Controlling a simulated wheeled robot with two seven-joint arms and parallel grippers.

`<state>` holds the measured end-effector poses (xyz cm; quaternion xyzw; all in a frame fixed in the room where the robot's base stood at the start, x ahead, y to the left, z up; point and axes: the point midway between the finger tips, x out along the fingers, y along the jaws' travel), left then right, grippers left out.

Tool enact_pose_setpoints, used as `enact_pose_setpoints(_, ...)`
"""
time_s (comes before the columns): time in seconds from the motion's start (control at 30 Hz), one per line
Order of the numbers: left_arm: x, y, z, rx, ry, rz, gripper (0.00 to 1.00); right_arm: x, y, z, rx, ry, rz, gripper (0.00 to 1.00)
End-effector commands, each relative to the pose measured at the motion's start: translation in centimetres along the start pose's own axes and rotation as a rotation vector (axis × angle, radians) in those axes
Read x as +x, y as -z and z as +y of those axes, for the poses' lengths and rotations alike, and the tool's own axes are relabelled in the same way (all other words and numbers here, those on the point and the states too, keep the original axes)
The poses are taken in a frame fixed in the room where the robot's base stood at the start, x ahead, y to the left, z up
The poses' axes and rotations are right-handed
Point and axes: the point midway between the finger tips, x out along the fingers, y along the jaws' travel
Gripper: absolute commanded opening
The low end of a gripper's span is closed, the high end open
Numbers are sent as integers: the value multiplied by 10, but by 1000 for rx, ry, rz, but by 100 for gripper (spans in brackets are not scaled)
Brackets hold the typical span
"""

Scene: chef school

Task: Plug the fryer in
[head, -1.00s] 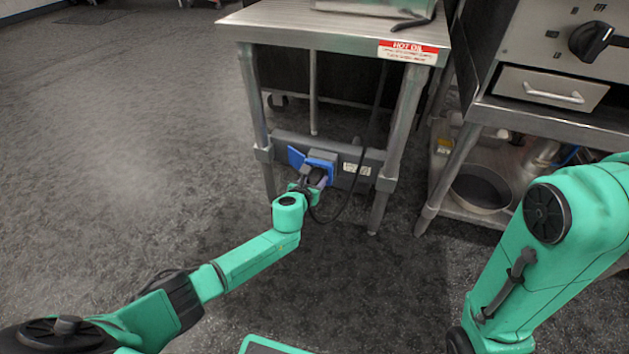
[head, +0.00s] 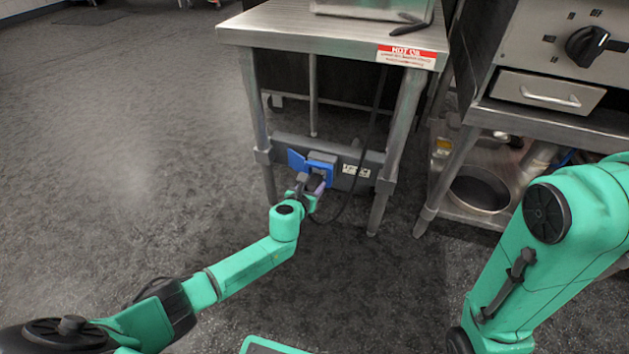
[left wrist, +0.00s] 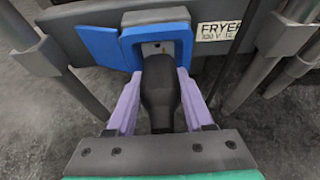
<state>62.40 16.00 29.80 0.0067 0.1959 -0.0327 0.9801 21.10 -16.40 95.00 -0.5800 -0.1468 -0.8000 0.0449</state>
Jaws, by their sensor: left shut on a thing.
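The blue socket (head: 319,170) with its lid open to the left sits on a grey rail under the steel table; it also shows in the left wrist view (left wrist: 157,36). My left gripper (head: 314,188) is shut on a black plug (left wrist: 158,88), between its purple fingers in the left wrist view. The plug points at the socket's opening and its front end is right at the lower part of it. I cannot tell if the prongs are inside. The fryer (head: 375,8) shows only in part on the table top. My right gripper is out of view.
A label reading FRYER (left wrist: 222,31) is beside the socket. A black cord (head: 347,205) hangs in a loop near the plug. Table legs (head: 400,130) stand on both sides. A counter with a round pan (head: 480,189) is at the right.

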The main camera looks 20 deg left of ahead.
Motion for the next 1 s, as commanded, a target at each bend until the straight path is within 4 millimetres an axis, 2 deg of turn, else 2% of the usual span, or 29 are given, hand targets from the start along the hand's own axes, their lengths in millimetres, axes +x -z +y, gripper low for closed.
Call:
enact_pose_setpoints(0.5, -24, 9, 0, -1, 0, 0, 0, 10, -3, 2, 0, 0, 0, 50)
enact_pose_setpoints(1.0, -24, 10, 0, 0, 0, 0, 0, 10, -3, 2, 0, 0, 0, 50)
